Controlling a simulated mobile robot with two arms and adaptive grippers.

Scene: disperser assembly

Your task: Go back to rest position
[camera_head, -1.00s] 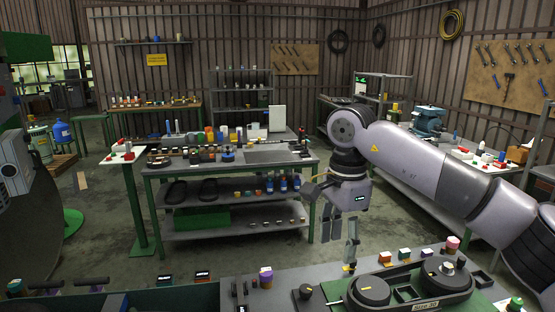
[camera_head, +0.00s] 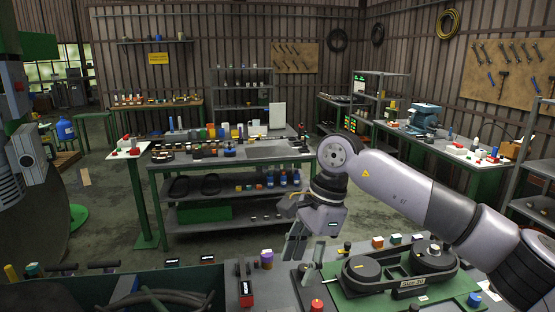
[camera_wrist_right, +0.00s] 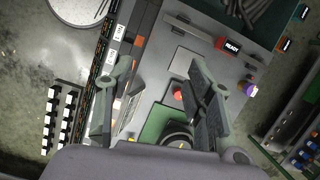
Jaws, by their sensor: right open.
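My right arm comes in from the right in the head view. Its gripper (camera_head: 304,257) hangs fingers down above the near workbench (camera_head: 280,285), left of the green-based assembly (camera_head: 412,284) with round dark parts. The fingers are apart and nothing shows between them. In the right wrist view the gripper (camera_wrist_right: 155,88) has its two fingers wide apart, with the bench surface below. The green plate (camera_wrist_right: 163,122) and part of a round dark piece show near the palm there. My left gripper is not seen in the head view.
A dark bin (camera_head: 175,290) with black hose-like pieces is at the front left. A red part (camera_head: 316,306) and a purple-topped part (camera_head: 266,258) stand on the near bench. A long loaded table (camera_head: 232,165) stands behind, with open floor between.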

